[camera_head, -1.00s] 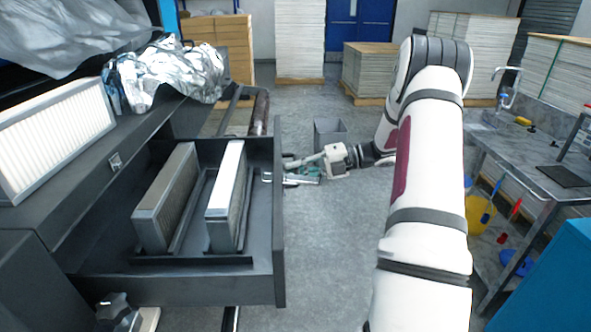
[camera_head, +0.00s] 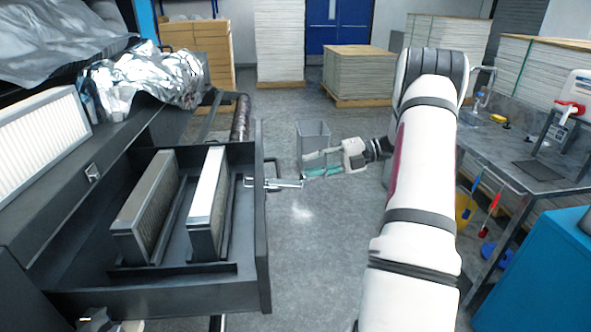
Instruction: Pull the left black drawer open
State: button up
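The black drawer (camera_head: 262,240) stands pulled out at the left, with its front panel facing right. Inside it, two framed, pleated filter-like panels, one grey (camera_head: 140,215) and one white-edged (camera_head: 206,205), stand upright in a dark tray. A silver handle (camera_head: 275,184) sticks out from the drawer front. My gripper (camera_head: 304,165) is to the right of the handle and slightly behind it in the picture. Its fingers point left, are spread apart and hold nothing visible. It looks apart from the handle, though the gap is small in this view.
A grey bin (camera_head: 313,138) stands just behind my gripper. A sink counter (camera_head: 510,165) and a blue cabinet (camera_head: 545,270) are at the right. Pallet stacks (camera_head: 358,75) stand at the back. The grey floor (camera_head: 310,260) between drawer and arm is clear.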

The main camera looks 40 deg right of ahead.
jog(key=shift+v, duration=1.15)
